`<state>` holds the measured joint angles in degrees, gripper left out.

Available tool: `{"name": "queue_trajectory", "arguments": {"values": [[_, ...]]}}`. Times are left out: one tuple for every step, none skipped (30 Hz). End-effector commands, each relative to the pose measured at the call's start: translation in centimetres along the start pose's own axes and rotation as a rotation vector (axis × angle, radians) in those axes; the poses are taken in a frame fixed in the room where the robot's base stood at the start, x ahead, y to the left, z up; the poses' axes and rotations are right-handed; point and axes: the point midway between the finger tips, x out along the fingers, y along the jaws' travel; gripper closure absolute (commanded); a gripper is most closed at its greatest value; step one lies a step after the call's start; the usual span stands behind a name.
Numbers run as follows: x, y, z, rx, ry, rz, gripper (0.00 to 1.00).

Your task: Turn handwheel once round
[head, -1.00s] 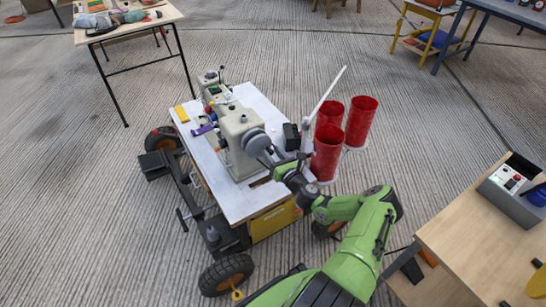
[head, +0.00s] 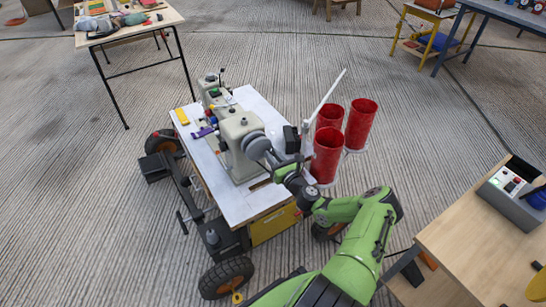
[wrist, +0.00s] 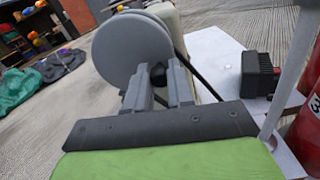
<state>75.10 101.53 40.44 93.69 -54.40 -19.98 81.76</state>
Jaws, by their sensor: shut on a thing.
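The handwheel (head: 257,146) is a grey disc on the right end of the beige sewing machine (head: 238,135), which stands on a white-topped wheeled table (head: 238,200). In the wrist view the handwheel (wrist: 130,48) fills the upper middle, with a small dark knob (wrist: 158,74) at its lower right. My gripper (head: 272,160) is at the near side of the wheel. In the wrist view its two grey fingers (wrist: 160,82) are closed around the dark knob, which is partly hidden between them.
Red cylinders (head: 326,155) and a slanted white rod (head: 328,92) stand close right of my gripper. A black box (head: 291,138) sits at the table's right edge. A wooden table with a control box (head: 515,185) is at right. Open floor lies left.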

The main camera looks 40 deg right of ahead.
Motion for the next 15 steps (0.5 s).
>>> {"name": "queue_trajectory", "arguments": {"values": [[0.0,0.0,0.1,-0.030,0.003,0.001,1.00],[0.0,0.0,0.1,-0.050,0.003,0.001,1.00],[0.0,0.0,0.2,-0.080,0.004,0.001,1.00],[0.0,0.0,0.3,-0.104,0.003,0.001,1.00],[0.0,-0.1,0.4,-0.128,0.003,0.001,1.00],[0.0,-0.1,0.6,-0.163,0.003,0.001,1.00],[0.0,-0.1,0.7,-0.192,0.003,0.001,1.00],[0.0,-0.1,0.7,-0.220,0.003,0.001,1.00],[0.0,-0.1,0.9,-0.259,0.004,0.002,1.00],[0.0,-0.1,1.0,-0.287,0.004,0.002,1.00],[0.0,-0.1,1.1,-0.315,0.003,0.002,1.00],[0.0,-0.1,1.2,-0.353,0.003,0.002,1.00],[0.0,0.0,1.3,-0.382,0.003,0.002,1.00],[0.0,0.0,1.4,-0.410,0.004,0.002,1.00],[0.0,0.0,1.5,-0.448,0.004,0.002,1.00]]}}
